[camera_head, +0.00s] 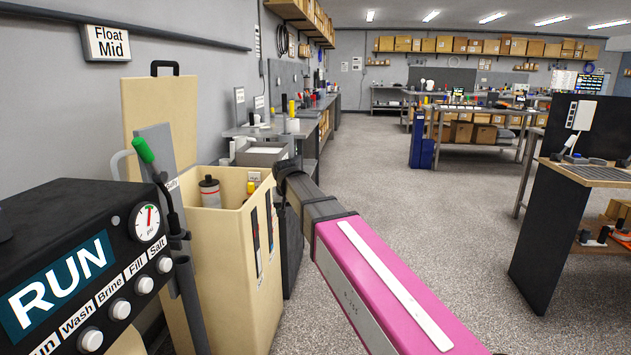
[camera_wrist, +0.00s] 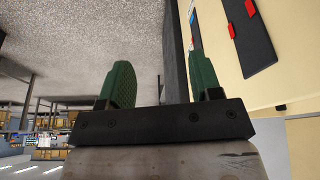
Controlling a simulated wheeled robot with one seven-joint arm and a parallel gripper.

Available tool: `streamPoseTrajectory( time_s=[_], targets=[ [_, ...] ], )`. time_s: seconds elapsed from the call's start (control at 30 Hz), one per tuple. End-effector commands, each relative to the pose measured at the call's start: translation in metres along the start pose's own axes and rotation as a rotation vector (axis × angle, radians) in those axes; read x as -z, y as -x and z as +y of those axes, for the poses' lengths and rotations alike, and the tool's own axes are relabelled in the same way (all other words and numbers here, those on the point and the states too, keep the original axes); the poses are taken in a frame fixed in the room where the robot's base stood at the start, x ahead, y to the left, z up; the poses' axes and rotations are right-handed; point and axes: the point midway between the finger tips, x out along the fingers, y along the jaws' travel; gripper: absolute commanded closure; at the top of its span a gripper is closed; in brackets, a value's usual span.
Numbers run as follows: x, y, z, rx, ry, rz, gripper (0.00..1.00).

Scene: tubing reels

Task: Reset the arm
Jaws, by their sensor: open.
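My gripper (camera_wrist: 160,78) shows in the wrist view with its two green ridged fingers wide apart and nothing between them. In the head view my pink and grey arm reaches from the lower right toward the beige cabinet, and the gripper's fingers cannot be made out there. The beige cabinet (camera_head: 215,240) stands left of the arm's far end. Its side fills the right of the wrist view (camera_wrist: 290,85), close to the right finger, with a dark strip and red parts on it.
A black control box (camera_head: 100,250) with a RUN label, a gauge and several knobs fills the lower left. A white and dark bottle (camera_head: 209,190) stands in the cabinet's open top. A dark-sided bench (camera_head: 565,215) stands at the right. Grey floor (camera_head: 440,235) lies clear between.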

Motion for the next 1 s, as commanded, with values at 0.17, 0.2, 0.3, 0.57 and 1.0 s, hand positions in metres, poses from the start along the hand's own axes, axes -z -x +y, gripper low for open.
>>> streamPoseTrajectory(
  time_s=[0.17,0.2,0.3,0.57,1.0],
  targets=[
    [-0.031,-0.033,0.04,-0.012,-0.009,-0.04,0.42],
    [-0.04,-0.042,0.051,-0.015,-0.013,-0.052,0.42],
    [-0.068,-0.067,0.083,-0.022,-0.022,-0.087,0.42],
    [-0.161,-0.127,0.169,-0.028,-0.053,-0.19,0.42],
    [-0.298,-0.174,0.254,-0.006,-0.104,-0.321,0.42]
  ],
)
